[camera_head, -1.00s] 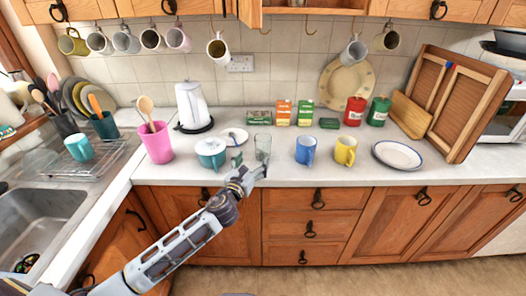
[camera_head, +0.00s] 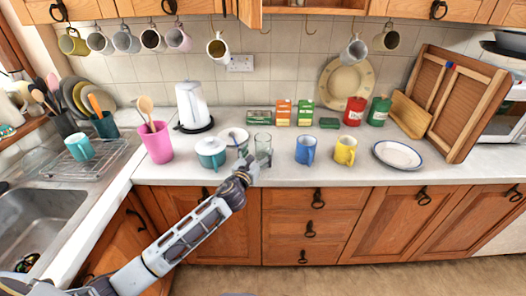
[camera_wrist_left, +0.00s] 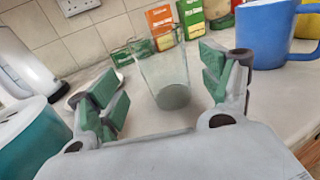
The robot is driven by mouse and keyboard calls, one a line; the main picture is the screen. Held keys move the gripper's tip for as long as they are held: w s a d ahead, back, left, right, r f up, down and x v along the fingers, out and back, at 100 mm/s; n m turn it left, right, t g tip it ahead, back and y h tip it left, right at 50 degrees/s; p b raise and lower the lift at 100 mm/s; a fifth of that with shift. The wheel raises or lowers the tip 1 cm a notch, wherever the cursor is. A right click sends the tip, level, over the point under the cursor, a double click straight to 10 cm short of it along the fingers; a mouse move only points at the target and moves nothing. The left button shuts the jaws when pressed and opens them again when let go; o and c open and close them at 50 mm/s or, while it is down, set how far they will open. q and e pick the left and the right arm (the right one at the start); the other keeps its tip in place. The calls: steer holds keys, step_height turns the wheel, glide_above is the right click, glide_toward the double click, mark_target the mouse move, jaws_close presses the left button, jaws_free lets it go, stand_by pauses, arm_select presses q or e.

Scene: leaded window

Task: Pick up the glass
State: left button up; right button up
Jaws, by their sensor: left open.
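The clear glass (camera_head: 263,146) stands upright on the worktop, between the teal lidded pot and the blue mug. My left gripper (camera_head: 254,160) is at the front of the glass. In the left wrist view the glass (camera_wrist_left: 163,75) stands between and just beyond the green-padded fingers of my left gripper (camera_wrist_left: 165,95). The fingers are open, with gaps on both sides of the glass. My right gripper is not in view.
The teal pot (camera_head: 210,152) is close on the left and a small white dish (camera_head: 234,135) lies behind it. The blue mug (camera_head: 305,149) and yellow mug (camera_head: 345,151) stand to the right. Boxes, such as the orange one (camera_head: 283,113), stand behind the glass.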

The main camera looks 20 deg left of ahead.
mark_target(260, 150)
arm_select(q)
steer(key=shift+w, duration=0.15)
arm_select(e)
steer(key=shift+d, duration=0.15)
arm_select(q)
steer(key=shift+w+d, duration=0.1)
steer(key=shift+w, duration=0.4)
steer(key=shift+w+d, duration=0.2)
steer(key=shift+w, duration=1.75)
steer(key=c, duration=1.2)
steer(key=shift+c, duration=0.3)
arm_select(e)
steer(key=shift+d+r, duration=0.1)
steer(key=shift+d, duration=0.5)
arm_select(q)
steer(key=shift+r, duration=0.1)
